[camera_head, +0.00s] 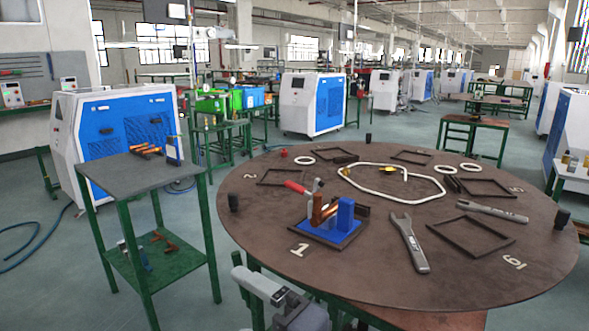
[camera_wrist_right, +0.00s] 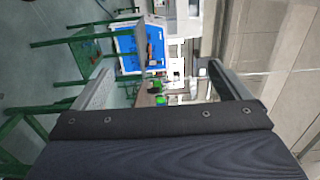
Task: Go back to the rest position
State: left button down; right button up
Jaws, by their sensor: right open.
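My right gripper (camera_wrist_right: 160,66) shows in the right wrist view with its two fingers wide apart. It is open, and nothing is between the fingers. That view is turned on its side and looks out into the hall. In the head view, a grey and dark part of one of my arms reaches in at the bottom edge, in front of the round table (camera_head: 330,285). I cannot tell which arm it is. My left gripper cannot be made out in either view.
The brown round table holds a blue fixture (camera_head: 345,215), two wrenches (camera_head: 408,240) (camera_head: 492,211), dark square frames (camera_head: 470,237) and a white loop (camera_head: 395,194). A green side table (camera_head: 110,178) stands at the left, with tools on it. Open floor lies between the tables.

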jog(key=w+d+f+n+h, duration=0.1)
jog(key=d+f+h, duration=0.3)
jog(key=d, duration=0.4)
jog(key=w+d+f+h, duration=0.1)
jog(key=d+f+h, duration=0.35)
jog(key=d, duration=0.35)
jog(key=s+d+f+n+g+h, duration=0.2)
jog(key=s+d+f+n+g, duration=0.25)
jog(key=s+d+f, duration=0.65)
notch_tip(320, 180, up, 16)
jog(key=s+p, duration=0.2)
jog(key=p, duration=1.2)
jog(key=shift+a+f+g, duration=0.25)
jog(key=shift+a+g, duration=0.2)
